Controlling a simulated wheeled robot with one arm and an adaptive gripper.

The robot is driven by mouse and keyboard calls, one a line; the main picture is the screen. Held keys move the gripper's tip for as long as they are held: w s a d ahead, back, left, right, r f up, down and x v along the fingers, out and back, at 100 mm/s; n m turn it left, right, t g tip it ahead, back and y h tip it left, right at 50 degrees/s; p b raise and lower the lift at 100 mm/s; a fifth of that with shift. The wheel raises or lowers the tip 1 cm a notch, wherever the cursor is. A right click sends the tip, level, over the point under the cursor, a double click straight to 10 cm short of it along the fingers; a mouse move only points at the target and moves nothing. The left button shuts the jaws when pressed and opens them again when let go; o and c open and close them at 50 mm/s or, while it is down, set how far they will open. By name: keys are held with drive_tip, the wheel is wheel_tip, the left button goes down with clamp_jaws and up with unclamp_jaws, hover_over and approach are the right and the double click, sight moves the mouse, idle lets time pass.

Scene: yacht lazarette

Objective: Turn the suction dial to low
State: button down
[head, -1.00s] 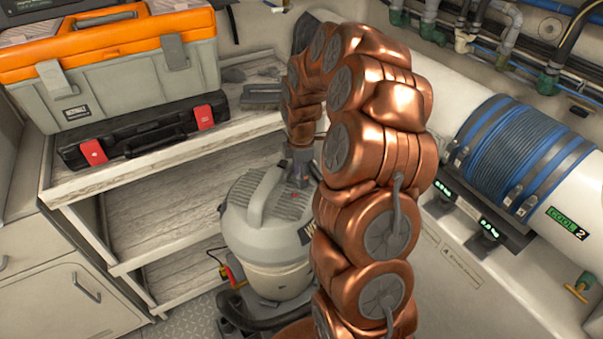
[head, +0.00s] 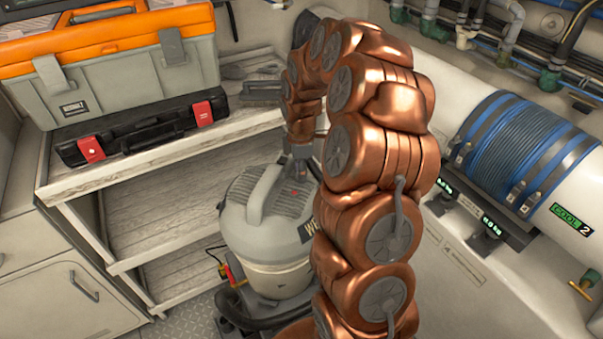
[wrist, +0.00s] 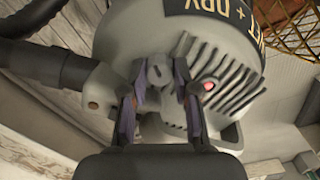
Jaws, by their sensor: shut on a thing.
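The wet/dry vacuum (head: 268,235) stands on the floor, a grey canister with a ribbed lid. In the wrist view its lid (wrist: 220,65) fills the middle, with dark slots and a small red light. My gripper (wrist: 168,105) has its two fingers on either side of a small grey dial (wrist: 173,103) on the lid and is shut on it.
A wooden shelf unit (head: 160,175) stands left of the vacuum. An orange and grey toolbox (head: 120,60) and a flat black case (head: 140,132) sit on top. A white tank with blue hose (head: 525,145) is at right. A black hose (wrist: 50,70) is beside the lid.

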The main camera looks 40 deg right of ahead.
drive_tip(key=m+b, duration=0.3)
drive_tip(key=shift+f+m, duration=0.2)
drive_tip(key=shift+m, duration=0.1)
drive_tip(key=m+b, duration=0.2)
drive_tip(key=m, duration=0.1)
drive_tip(key=shift+m, duration=0.3)
drive_tip(key=m+b, duration=0.2)
drive_tip(key=m, duration=0.2)
drive_tip(key=shift+r+m+b, duration=0.1)
drive_tip(key=shift+m+b, duration=0.2)
drive_tip(key=shift+b, duration=0.05)
drive_tip(key=m+b, duration=0.1)
drive_tip(key=m, duration=0.2)
drive_tip(key=shift+m, duration=0.3)
drive_tip(key=m+b, duration=0.1)
drive_tip(key=m, duration=1)
drive_tip(key=shift+m, duration=0.4)
